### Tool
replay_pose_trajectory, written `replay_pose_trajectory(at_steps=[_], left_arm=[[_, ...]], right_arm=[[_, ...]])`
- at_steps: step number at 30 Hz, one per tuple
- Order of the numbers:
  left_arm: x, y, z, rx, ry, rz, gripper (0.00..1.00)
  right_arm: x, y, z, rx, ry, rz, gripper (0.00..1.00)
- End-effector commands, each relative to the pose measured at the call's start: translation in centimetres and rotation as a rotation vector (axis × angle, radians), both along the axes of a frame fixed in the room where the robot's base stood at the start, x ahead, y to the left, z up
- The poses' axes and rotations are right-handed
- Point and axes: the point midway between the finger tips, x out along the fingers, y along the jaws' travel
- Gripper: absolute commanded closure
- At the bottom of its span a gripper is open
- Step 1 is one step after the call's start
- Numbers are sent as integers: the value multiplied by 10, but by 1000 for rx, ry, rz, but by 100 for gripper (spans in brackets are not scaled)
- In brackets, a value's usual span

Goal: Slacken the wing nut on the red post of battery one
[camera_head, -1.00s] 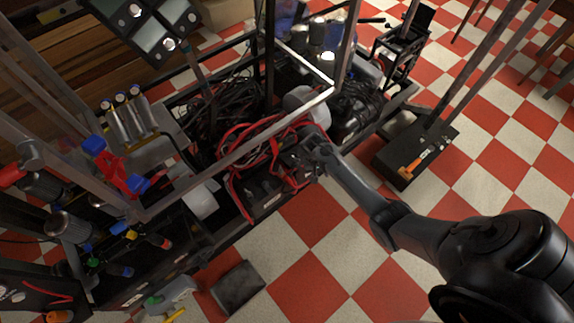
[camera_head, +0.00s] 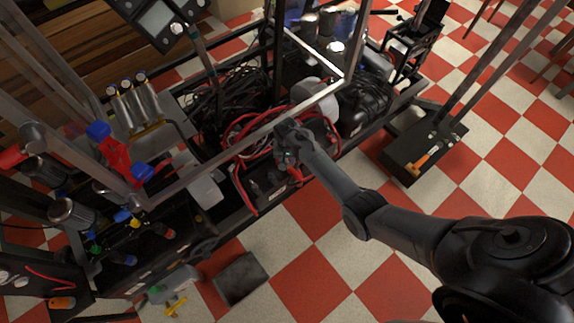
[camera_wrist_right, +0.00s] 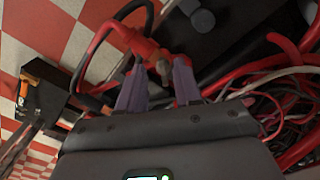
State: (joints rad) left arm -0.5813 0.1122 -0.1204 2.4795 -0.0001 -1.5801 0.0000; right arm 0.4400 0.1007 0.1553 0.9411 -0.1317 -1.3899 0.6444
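A black battery (camera_head: 265,186) sits in the frame's lower tray, under red cables. My right gripper (camera_head: 287,158) is over its right end, pointing down among the cables. In the right wrist view a red cable end with a red cover (camera_wrist_right: 138,43) lies just beyond the fingertips. A small brownish metal piece, perhaps the wing nut (camera_wrist_right: 164,70), shows between the two purple-grey fingers of my right gripper (camera_wrist_right: 158,84). The fingers are apart, one on each side of it; I cannot tell whether they touch it. The post itself is mostly hidden. My left gripper is not in view.
Red and black cables (camera_wrist_right: 285,95) crowd the right side of the wrist view. A metal frame bar (camera_head: 250,137) crosses above the tray behind my gripper. A black box with an orange-handled tool (camera_head: 428,160) stands on the checkered floor to the right.

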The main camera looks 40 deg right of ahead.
Motion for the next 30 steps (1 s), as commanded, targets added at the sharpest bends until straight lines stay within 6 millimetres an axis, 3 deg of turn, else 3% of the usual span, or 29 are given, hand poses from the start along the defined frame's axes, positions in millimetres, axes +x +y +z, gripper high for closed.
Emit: replay_pose_trajectory(at_steps=[6,18,20,25,30], left_arm=[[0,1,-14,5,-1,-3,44],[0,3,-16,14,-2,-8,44],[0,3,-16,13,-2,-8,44],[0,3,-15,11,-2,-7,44],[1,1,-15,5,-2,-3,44]], right_arm=[[0,0,-23,-1,-1,0,66],[0,0,-27,-1,-1,0,66],[0,0,-27,-1,-1,0,72],[0,0,-27,-1,-1,0,98],[0,0,-27,-1,-1,0,100]])
